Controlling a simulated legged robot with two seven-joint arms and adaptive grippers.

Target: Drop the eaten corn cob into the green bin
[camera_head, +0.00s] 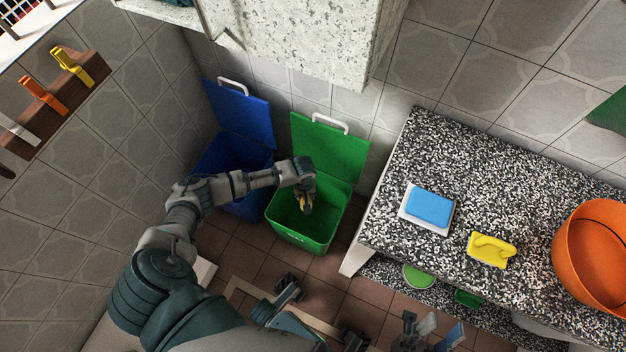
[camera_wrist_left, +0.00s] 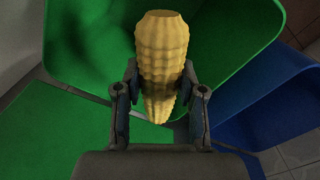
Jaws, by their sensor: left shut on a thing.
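The yellow corn cob (camera_head: 303,202) is held by my left gripper (camera_head: 307,206) over the mouth of the open green bin (camera_head: 297,241). In the left wrist view, the cob (camera_wrist_left: 162,48) sits between the two fingers, with its blunt end away from the palm. The green bin (camera_wrist_left: 90,35) shows behind it in that view. The bin's inside looks empty where it shows. My right gripper (camera_head: 431,328) is at the bottom edge of the head view, its fingers apart with nothing seen between them.
A blue bin (camera_head: 209,163) with its lid up stands left of the green one. The speckled counter (camera_head: 400,255) at right holds a blue sponge (camera_head: 430,206), a yellow brush (camera_head: 490,249) and an orange bowl (camera_head: 592,258). A pale cabinet (camera_head: 300,35) hangs above the bins.

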